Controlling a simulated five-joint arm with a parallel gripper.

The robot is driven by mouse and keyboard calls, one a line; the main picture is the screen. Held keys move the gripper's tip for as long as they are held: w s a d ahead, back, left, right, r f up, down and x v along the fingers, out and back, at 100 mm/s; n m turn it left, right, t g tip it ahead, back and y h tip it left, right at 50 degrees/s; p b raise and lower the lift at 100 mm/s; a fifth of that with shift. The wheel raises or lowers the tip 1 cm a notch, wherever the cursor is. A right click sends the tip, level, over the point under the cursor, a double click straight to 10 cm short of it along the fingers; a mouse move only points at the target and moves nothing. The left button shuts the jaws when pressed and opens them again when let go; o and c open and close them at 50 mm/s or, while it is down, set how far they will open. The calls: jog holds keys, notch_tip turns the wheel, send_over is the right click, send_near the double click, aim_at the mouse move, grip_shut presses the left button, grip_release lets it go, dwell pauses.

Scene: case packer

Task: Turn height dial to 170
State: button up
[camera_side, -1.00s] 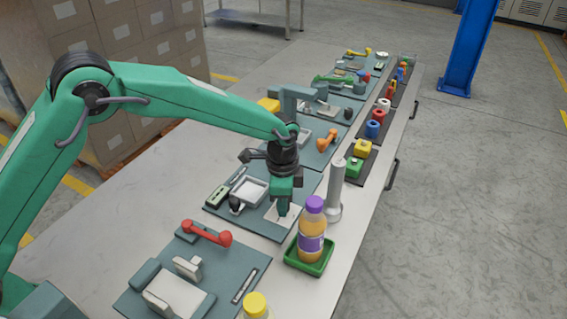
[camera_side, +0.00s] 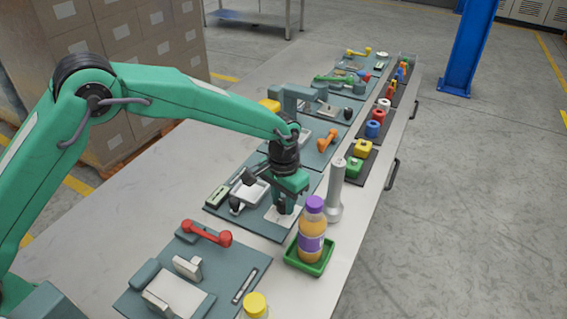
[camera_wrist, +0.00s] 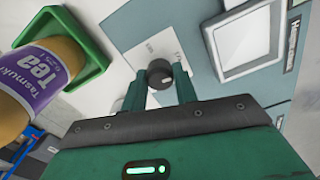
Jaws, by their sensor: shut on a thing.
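The height dial (camera_wrist: 158,72) is a small dark round knob with a pale mark, set on a white scale plate (camera_wrist: 137,57). The plate's printed figures are too small to read, so the dial's value cannot be told. My gripper (camera_wrist: 160,88) has its two green fingers on either side of the knob, shut on it. In the side view my gripper (camera_side: 287,205) points down at the white plate on the middle grey-blue panel (camera_side: 262,228), and it hides the dial.
A purple-capped tea bottle (camera_side: 312,226) stands in a green tray (camera_side: 303,264) close to the gripper, beside a grey post (camera_side: 336,190). A white square frame (camera_wrist: 248,40) lies on the panel. A red-handled station (camera_side: 207,234) is in front. Bare table lies left.

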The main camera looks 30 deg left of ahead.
aim_at(283, 201)
jog(key=shift+d+n, duration=0.1)
jog(key=shift+n, duration=0.4)
jog(key=o, duration=1)
jog(key=shift+r, duration=3.95)
